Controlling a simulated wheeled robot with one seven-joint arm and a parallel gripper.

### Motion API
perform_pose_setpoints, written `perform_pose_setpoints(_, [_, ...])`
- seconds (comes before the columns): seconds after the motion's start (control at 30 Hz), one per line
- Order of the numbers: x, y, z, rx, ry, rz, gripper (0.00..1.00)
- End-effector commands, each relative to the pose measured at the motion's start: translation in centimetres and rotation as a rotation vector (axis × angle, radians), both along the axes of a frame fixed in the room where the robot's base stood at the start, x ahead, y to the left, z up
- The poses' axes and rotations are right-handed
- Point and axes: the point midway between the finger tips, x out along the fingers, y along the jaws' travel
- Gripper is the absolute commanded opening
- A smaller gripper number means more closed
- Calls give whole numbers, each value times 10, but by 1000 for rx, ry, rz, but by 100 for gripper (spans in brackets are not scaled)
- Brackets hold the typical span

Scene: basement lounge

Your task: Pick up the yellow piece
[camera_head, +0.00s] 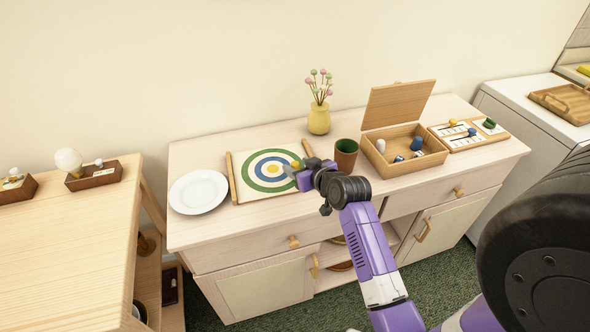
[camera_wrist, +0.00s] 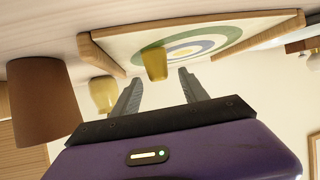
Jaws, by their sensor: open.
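A small yellow piece (camera_head: 296,164) stands on the right part of the cream target board (camera_head: 243,190), which has green, blue and yellow rings. In the wrist view the yellow piece (camera_wrist: 155,63) shows upside down, between and just beyond my fingertips. My gripper (camera_wrist: 160,80) is open, with one finger to each side of the piece's line and no visible contact. In the head view my gripper (camera_head: 295,177) is over the board's right side, right at the piece, and partly hides it.
A brown cup (camera_head: 346,154) stands close right of my gripper, with a yellow vase (camera_head: 319,119) behind. Further right are an open wooden box (camera_head: 408,168) and a tray (camera_head: 478,139) with small pieces, one yellow. A white plate (camera_head: 198,191) lies left of the board.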

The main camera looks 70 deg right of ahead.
Motion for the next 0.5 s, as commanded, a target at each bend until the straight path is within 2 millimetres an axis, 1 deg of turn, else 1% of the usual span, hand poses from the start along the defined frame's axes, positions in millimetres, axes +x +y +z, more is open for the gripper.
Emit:
perform_pose_setpoints(0.17, [12, -10, -7, 0, 0, 0, 52])
perform_pose_setpoints(0.4, [33, -28, -22, -1, -1, -1, 52])
perform_pose_setpoints(0.5, [38, -32, -25, -1, -1, -1, 52])
